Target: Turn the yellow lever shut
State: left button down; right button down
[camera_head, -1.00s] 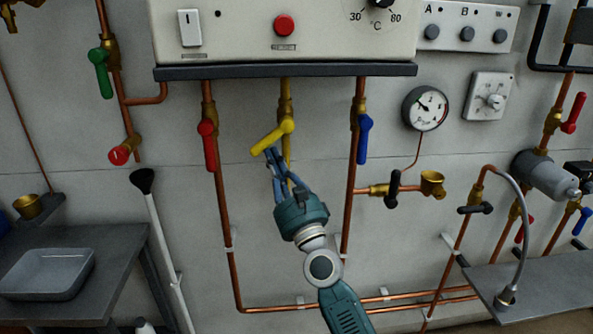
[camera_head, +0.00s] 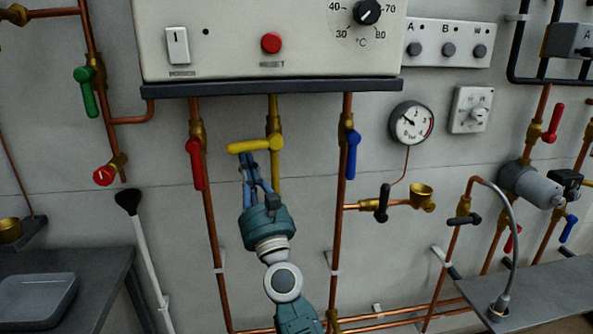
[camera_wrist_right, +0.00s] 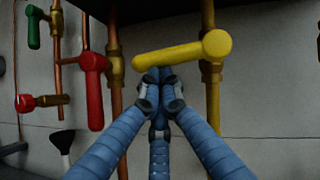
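The yellow lever (camera_head: 250,146) is on the middle pipe under the boiler box. It points left from its pivot, nearly level, across the yellow pipe below. It also shows large in the right wrist view (camera_wrist_right: 175,52), its free end slightly lower than its pivot. My right gripper (camera_head: 248,160) is below the lever's free end, its blue fingers pointing up. In the right wrist view its fingertips (camera_wrist_right: 159,76) are closed together right under the lever, seemingly touching its underside, with nothing between them. My left gripper is out of view.
A red lever (camera_head: 194,163) hangs down close to the left of my right gripper. A blue lever (camera_head: 352,154) hangs to the right. The boiler box's dark bottom ledge (camera_head: 270,87) is just above. A pressure gauge (camera_head: 411,123) is further right.

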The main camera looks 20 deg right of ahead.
dwell(0.4)
jog(key=s+f+m+h+p, duration=0.1)
jog(key=s+f+m+h, duration=0.35)
jog(key=s+f, duration=0.5)
jog(key=w+r+m+p, duration=0.1)
jog(key=w+r+p, duration=0.5)
jog(key=w+r, duration=0.2)
jog(key=shift+w+d+r+p, duration=0.35)
jog(key=shift+w+d, duration=0.05)
jog(key=shift+w, duration=0.25)
